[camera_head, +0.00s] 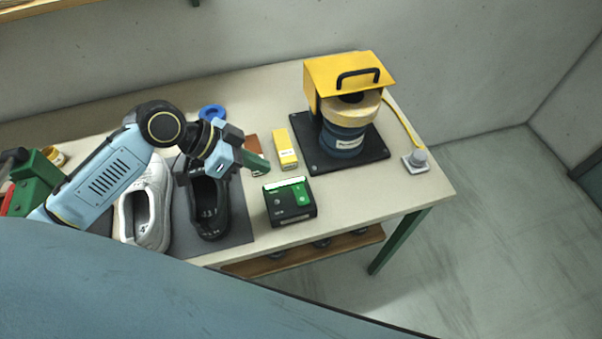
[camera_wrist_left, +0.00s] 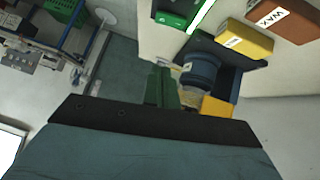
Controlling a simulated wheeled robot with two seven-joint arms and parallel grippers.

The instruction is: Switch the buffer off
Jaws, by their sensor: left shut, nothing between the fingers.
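The buffer (camera_head: 343,140) has a blue body, a pale wheel and a yellow hood with a black handle, and stands on a black base at the table's right. It shows upside down in the left wrist view (camera_wrist_left: 203,72). A yellow cable runs from it to a small white plate with a grey knob (camera_head: 419,157) at the right table edge. A black box with a green top and lit strip (camera_head: 290,203) sits near the front edge. My left gripper (camera_head: 262,165) is shut and empty, above the table left of the yellow carton and apart from the buffer. My right gripper is out of view.
A yellow carton (camera_head: 284,148) stands between the gripper and buffer. A white shoe (camera_head: 146,210) and a black shoe (camera_head: 209,212) lie on a dark mat at left. A blue ring (camera_head: 212,113) lies behind. The table (camera_head: 385,207) is clear at front right.

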